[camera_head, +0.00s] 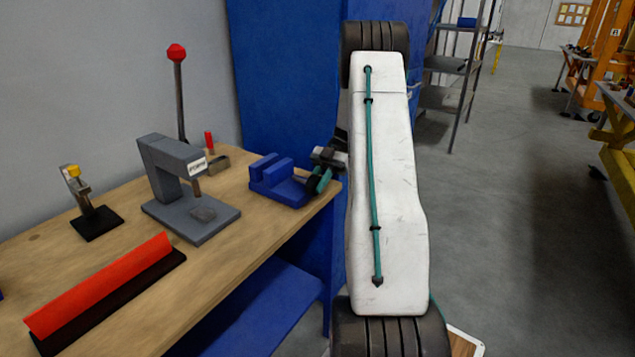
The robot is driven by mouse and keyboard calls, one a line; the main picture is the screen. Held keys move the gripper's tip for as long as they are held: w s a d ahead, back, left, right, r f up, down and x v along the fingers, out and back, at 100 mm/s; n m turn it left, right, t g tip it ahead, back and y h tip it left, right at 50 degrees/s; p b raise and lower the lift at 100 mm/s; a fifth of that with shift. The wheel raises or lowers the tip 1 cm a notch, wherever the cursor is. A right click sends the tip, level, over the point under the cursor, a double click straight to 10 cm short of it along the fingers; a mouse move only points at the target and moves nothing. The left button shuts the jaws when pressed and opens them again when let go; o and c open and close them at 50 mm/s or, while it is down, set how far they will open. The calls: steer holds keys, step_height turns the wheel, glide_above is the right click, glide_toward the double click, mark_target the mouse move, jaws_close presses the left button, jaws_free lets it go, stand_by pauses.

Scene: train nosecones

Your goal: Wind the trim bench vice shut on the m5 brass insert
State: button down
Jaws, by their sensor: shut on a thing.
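The blue bench vice (275,183) stands near the right end of the wooden bench, with its two jaws upright and a gap showing between them. My gripper (318,181) is at the vice's right end, by the bench edge. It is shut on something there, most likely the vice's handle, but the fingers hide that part. No brass insert can be made out between the jaws; it is too small or hidden at this angle.
A grey press (178,185) with a red-knobbed lever (177,55) stands left of the vice. A small black-based clamp (97,222) and a red-topped bar (100,290) are farther left. A blue panel (285,75) rises behind. Floor at right is open.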

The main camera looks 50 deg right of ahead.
steer(key=shift+f+y, duration=0.1)
steer(key=shift+y, duration=0.2)
stand_by(0.4)
steer(key=c, duration=1.3)
jaws_free()
steer(key=v, duration=0.7)
steer(key=shift+w+d, duration=0.1)
steer(key=shift+d, duration=0.05)
steer(key=shift+d+r, duration=0.2)
